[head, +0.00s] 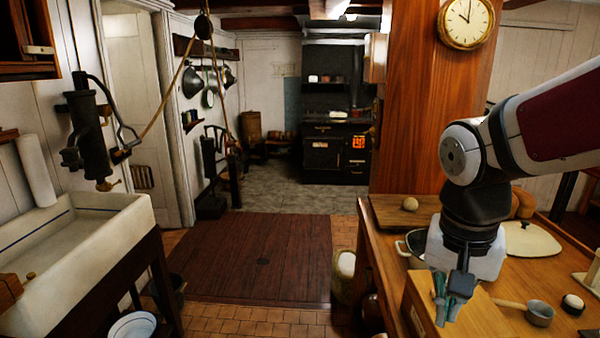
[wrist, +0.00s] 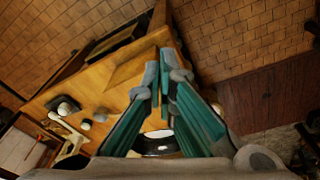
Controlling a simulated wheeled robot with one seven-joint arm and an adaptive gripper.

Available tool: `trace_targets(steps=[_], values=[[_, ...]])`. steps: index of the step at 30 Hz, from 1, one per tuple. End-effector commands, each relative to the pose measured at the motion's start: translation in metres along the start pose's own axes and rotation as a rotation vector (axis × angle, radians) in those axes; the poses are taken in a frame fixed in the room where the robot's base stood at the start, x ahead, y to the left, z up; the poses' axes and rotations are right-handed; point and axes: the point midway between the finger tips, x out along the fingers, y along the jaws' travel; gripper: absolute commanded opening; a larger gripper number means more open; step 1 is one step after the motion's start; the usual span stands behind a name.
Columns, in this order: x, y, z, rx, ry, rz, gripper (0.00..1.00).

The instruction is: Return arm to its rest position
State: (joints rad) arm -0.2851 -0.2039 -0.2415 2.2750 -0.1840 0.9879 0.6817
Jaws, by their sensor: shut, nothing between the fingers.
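My gripper (head: 446,312) hangs from my arm at the right of the head view, pointing down over the wooden counter (head: 384,240). Its teal fingers are closed together and hold nothing. Below and beside it in the head view is a pale wooden box or block (head: 480,318); I cannot tell the exact gap. In the wrist view the gripper (wrist: 161,72) reaches up from the bottom with its fingertips close together over the counter. My arm comes in from the right and hides part of the counter.
A wooden post (head: 420,110) rises behind.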

Motion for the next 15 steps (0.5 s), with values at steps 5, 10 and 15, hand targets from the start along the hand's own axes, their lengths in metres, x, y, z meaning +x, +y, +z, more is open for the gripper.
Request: trace_targets(steps=[5,10,15], values=[[-0.031,0.013,0.029,-0.178,0.099,-0.126,0.0],[-0.051,0.022,0.054,-0.345,0.221,-0.187,0.0],[-0.06,0.027,0.072,-0.46,0.313,-0.199,0.0]])
